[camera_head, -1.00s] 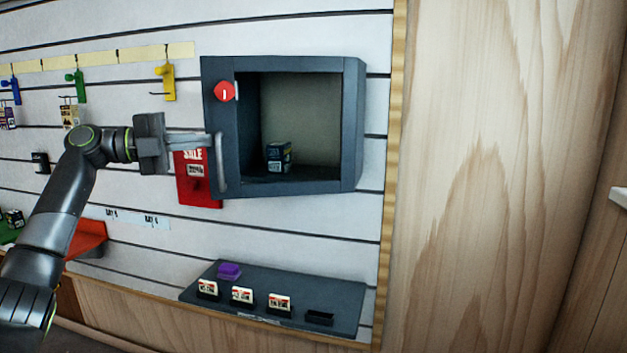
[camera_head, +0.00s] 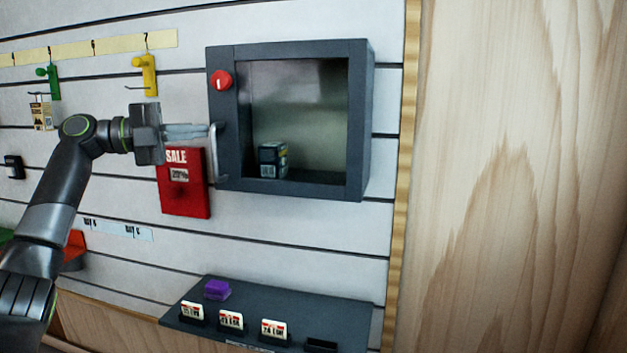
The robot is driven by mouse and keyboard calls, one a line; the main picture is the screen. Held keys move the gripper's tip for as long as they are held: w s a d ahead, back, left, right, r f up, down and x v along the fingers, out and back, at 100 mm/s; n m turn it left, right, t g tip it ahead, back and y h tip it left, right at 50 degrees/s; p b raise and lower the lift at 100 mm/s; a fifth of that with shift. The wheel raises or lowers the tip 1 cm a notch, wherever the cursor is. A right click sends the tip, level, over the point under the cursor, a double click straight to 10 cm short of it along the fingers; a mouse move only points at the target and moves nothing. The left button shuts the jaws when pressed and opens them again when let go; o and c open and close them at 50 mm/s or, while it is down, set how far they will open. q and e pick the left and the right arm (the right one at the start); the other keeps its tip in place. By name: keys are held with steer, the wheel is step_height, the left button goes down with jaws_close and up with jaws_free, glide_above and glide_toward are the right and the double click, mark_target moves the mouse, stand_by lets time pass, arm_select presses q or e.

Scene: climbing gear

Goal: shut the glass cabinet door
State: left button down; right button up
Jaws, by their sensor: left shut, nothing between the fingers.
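The grey cabinet (camera_head: 361,120) hangs on the slatted wall. Its glass door has a grey frame (camera_head: 226,130) with a red knob (camera_head: 221,80) at the upper left and a pale upright handle (camera_head: 220,152) on the left side. The door looks flush or nearly flush with the cabinet; a small gap cannot be ruled out. A small dark box (camera_head: 272,160) shows behind the glass. My left gripper (camera_head: 208,131) is shut and empty, its fingertips at the handle's upper part; I cannot tell if they touch. My right gripper is not in view.
A red sale box (camera_head: 184,196) hangs just below my left gripper. Below the cabinet, a dark shelf (camera_head: 270,306) carries a purple block (camera_head: 217,290) and several small cards. Yellow and green hooks are on the left wall. A wood panel (camera_head: 510,180) stands at right.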

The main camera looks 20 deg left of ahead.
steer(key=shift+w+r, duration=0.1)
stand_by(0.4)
arm_select(q)
steer(key=v, duration=1.7)
steer(key=shift+a, duration=0.2)
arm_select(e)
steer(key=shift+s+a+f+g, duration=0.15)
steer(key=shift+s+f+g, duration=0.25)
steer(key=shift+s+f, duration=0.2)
arm_select(q)
steer(key=shift+f, duration=0.1)
